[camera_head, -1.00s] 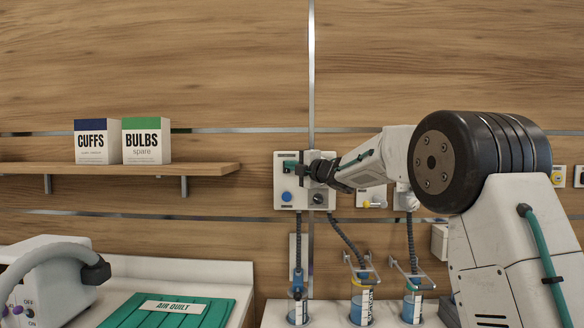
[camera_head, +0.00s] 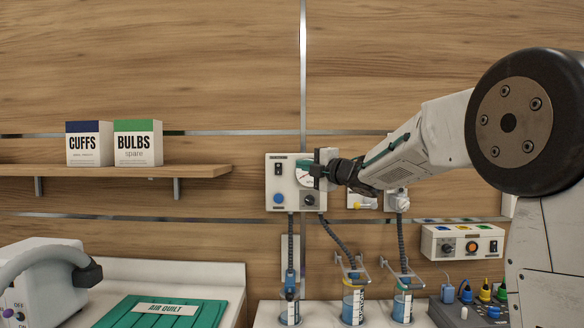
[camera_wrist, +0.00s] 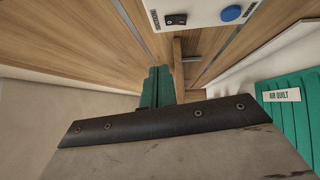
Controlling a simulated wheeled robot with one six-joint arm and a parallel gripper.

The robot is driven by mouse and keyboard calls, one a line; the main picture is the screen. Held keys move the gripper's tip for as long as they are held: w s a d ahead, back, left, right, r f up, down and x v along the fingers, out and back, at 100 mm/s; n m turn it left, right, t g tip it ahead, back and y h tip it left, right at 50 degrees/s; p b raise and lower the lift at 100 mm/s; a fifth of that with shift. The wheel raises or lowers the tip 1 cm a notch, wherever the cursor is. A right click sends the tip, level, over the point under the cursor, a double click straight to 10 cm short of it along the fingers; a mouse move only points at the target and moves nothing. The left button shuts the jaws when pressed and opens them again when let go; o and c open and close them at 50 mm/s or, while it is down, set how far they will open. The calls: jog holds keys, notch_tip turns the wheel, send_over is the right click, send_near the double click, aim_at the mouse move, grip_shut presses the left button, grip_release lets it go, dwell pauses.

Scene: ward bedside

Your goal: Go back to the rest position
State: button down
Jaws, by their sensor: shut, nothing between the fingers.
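My gripper (camera_head: 304,165) is in front of the white wall panel (camera_head: 283,204) in the head view and covers part of its gauge. Its green fingertips lie together with nothing between them; they also show in the wrist view (camera_wrist: 157,86). The panel has a black switch, a blue knob and a dark knob. Whether the fingertips touch the panel cannot be told.
Jars with blue liquid (camera_head: 353,306) and hoses stand below the panel. A wooden shelf (camera_head: 200,171) with CUFFS (camera_head: 89,145) and BULBS (camera_head: 138,144) boxes is at left. A green AIR QUILT pack (camera_head: 206,312) lies lower left. A control box (camera_head: 462,243) is at right.

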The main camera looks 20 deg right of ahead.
jog(key=shift+s+d, duration=0.25)
jog(key=shift+s, duration=0.2)
jog(key=w+d+f+m+h, duration=0.1)
jog(key=d+f+m+h, duration=0.5)
jog(key=d+m+h, duration=0.1)
jog(key=s+d+f+m+g+h, duration=0.4)
jog(key=s+f+m+g+h, duration=0.15)
jog(key=s+f+m, duration=0.55)
jog(key=s+a+f+m+g+y, duration=0.1)
jog(key=s+a+f+m+g, duration=0.1)
jog(key=s, duration=1.1)
jog(key=s+a+f+m+g+y, duration=0.1)
jog(key=s+a+f+g, duration=0.3)
jog(key=s, duration=1)
jog(key=s+a+f+m+g+y, duration=0.2)
jog(key=s+a, duration=0.5)
jog(key=s, duration=0.6)
notch_tip(320, 180, down, 2)
jog(key=shift+s+f+m+g, duration=0.1)
jog(key=shift+s+m+g, duration=0.25)
jog(key=shift+m+g, duration=0.6)
jog(key=shift+d+n, duration=0.1)
jog(key=shift+n, duration=0.15)
